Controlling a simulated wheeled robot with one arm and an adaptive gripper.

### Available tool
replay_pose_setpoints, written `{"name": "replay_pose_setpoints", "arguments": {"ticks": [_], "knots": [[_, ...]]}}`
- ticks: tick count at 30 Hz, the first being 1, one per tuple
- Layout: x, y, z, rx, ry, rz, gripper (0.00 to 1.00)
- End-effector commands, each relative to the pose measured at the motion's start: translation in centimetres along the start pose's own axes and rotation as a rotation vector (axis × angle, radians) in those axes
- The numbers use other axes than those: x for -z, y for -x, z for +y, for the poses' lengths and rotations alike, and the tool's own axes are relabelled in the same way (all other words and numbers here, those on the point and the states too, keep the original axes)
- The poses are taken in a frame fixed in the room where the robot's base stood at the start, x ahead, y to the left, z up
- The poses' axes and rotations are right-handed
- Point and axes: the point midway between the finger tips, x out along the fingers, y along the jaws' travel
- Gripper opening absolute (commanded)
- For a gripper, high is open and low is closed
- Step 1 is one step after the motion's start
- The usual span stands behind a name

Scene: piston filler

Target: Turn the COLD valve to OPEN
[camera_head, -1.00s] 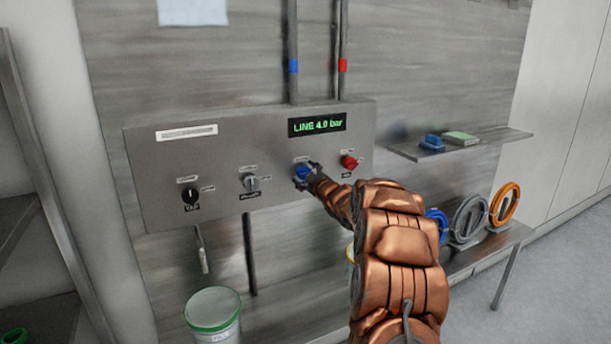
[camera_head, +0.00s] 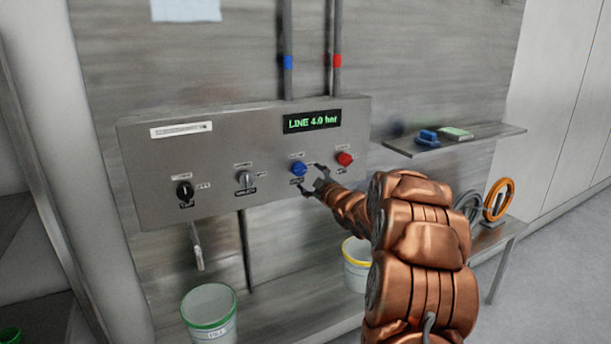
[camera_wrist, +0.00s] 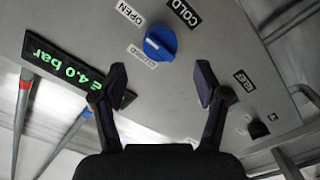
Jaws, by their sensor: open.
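The COLD valve is a blue knob (camera_head: 299,169) on the grey panel; it also shows in the wrist view (camera_wrist: 160,43). There, a COLD label (camera_wrist: 185,12), an OPEN label (camera_wrist: 130,13) and a CLOSED label (camera_wrist: 140,54) lie around it. A pale mark shows on the knob's left side; I cannot tell which label it points to. My gripper (camera_head: 311,180) is open and empty, just right of and below the knob in the head view. In the wrist view the knob lies beyond the gap between my fingertips (camera_wrist: 160,78), apart from both.
A red knob (camera_head: 344,159) is close by on the right. A grey knob (camera_head: 246,179) and a black knob (camera_head: 185,191) are to the left. The display (camera_head: 312,121) reads LINE 4.0 bar. Buckets (camera_head: 208,310) stand below, and a shelf (camera_head: 470,139) juts out at right.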

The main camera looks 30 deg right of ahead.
Motion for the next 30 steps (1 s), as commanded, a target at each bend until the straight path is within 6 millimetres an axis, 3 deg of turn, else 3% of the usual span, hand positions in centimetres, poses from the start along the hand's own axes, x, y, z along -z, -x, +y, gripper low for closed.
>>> {"name": "replay_pose_setpoints", "arguments": {"ticks": [6,12,30], "knots": [[0.1,3.0,0.1,-0.002,0.001,0.001,0.73],[-0.1,4.5,-0.1,0.002,-0.002,-0.001,0.73],[0.0,4.8,-0.1,0.001,-0.001,0.0,0.73]]}}
